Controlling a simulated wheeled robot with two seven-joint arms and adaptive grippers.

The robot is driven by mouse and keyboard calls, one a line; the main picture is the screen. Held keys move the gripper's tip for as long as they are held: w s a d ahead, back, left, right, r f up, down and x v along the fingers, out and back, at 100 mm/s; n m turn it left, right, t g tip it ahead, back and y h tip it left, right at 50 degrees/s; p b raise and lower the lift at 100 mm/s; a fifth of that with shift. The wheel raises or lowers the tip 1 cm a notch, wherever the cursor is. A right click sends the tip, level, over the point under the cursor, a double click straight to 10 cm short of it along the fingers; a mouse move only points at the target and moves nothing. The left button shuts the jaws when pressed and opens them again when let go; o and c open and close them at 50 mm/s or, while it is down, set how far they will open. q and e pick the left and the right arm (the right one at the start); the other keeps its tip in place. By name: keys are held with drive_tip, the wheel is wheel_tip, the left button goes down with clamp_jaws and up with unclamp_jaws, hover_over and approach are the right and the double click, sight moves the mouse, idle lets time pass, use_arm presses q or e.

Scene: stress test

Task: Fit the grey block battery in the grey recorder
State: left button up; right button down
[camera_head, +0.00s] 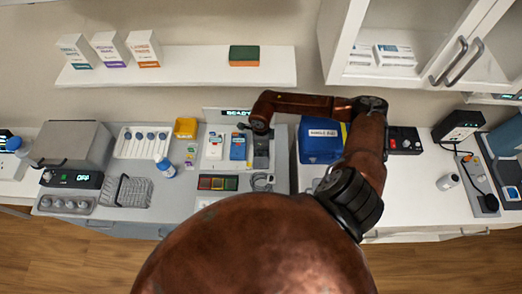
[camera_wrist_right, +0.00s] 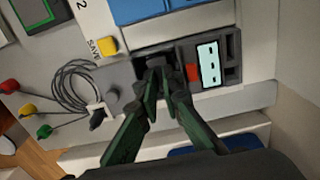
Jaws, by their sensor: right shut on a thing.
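The grey recorder (camera_head: 261,153) stands on the grey bench, just below my right gripper (camera_head: 257,128) in the head view. In the right wrist view the recorder (camera_wrist_right: 231,62) shows a pale display and a red part. My right gripper (camera_wrist_right: 158,72) is shut on a small dark grey block, the block battery (camera_wrist_right: 157,60), at the left part of the recorder. The fingers hide much of the block and the place under it, so I cannot tell how deep it sits. My left gripper is not in view.
A blue case (camera_head: 238,147) lies left of the recorder. A coiled cable (camera_wrist_right: 68,92) and a yellow button (camera_wrist_right: 107,45) marked SAVE are close to my right gripper. A blue bin (camera_head: 318,143) stands right of the recorder. A shelf (camera_head: 190,72) hangs above the bench.

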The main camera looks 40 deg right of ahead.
drive_tip(key=c, duration=2.4)
unclamp_jaws()
drive_tip(key=shift+r+p, duration=1)
drive_tip(key=shift+r, duration=1)
drive_tip(key=shift+o, duration=0.4)
drive_tip(key=o, duration=0.5)
